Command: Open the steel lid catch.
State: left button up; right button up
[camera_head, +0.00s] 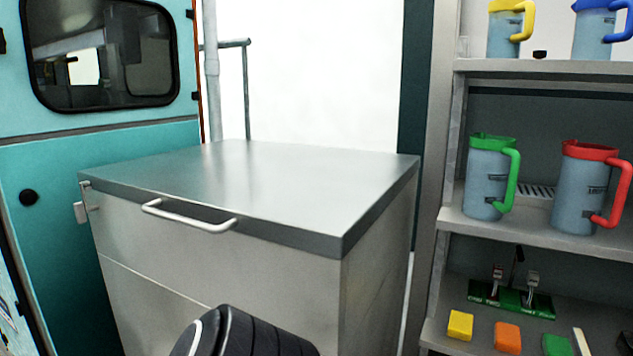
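A steel chest (150,255) stands in the middle with its flat grey lid (260,185) lying closed on top. A small steel catch (83,208) sits at the chest's left front corner, just under the lid's edge. It is small here, and I cannot tell exactly how its parts are engaged. A steel bar handle (190,218) is fixed on the front near the lid's edge. A black ribbed part, apparently of my own arm, shows at the bottom centre in front of the chest. No gripper fingers are in view.
A shelf unit (540,66) stands on the right with jugs with yellow, blue, green (487,180) and red (585,190) handles. Several coloured blocks (507,337) lie on its lower shelf. A teal door (80,190) with a window is behind the chest on the left.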

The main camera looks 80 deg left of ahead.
aim_at(80, 208)
jog(key=u, duration=3.8)
